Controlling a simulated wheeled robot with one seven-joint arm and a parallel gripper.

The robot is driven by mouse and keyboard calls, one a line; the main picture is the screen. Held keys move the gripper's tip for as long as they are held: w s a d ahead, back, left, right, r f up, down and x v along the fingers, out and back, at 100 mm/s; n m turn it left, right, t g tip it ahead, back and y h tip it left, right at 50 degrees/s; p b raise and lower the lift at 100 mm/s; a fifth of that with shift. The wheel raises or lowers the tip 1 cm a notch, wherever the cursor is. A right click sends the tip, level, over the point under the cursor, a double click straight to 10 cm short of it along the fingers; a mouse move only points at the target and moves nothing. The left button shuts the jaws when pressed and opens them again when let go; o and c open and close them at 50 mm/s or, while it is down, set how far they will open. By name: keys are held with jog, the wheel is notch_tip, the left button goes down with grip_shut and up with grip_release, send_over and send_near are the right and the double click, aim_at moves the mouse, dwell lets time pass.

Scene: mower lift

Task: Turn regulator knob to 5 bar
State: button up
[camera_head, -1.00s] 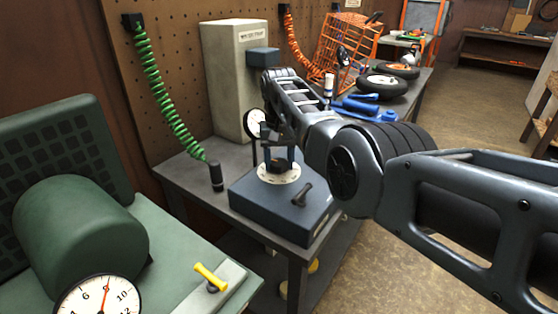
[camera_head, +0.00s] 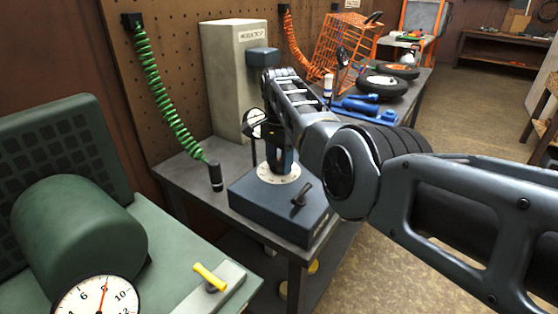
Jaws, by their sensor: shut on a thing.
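The regulator is a dark blue box (camera_head: 262,208) on the grey bench. On its top is a pale round dial plate (camera_head: 279,173) with marks too small to read. My gripper (camera_head: 279,160) points down over this plate and is shut on the regulator knob, which is mostly hidden between the fingers. A white-faced gauge (camera_head: 255,124) stands behind the box, partly covered by my gripper, and its reading cannot be told. A small black lever (camera_head: 301,195) sits on the box's front right.
A green compressor (camera_head: 75,240) stands at left with its own gauge (camera_head: 99,298) and a yellow-handled valve (camera_head: 210,278). A green coiled hose (camera_head: 165,95) hangs behind the bench. A grey cabinet (camera_head: 228,80) stands behind the box. Wheels and blue tools lie beyond my arm.

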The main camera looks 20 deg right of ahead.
aim_at(279, 162)
jog(key=shift+m, duration=1.1)
jog(key=o, duration=1)
jog(key=shift+r, duration=0.1)
notch_tip(279, 162, up, 8)
jog(key=shift+f, duration=0.15)
jog(key=shift+s+f, duration=0.1)
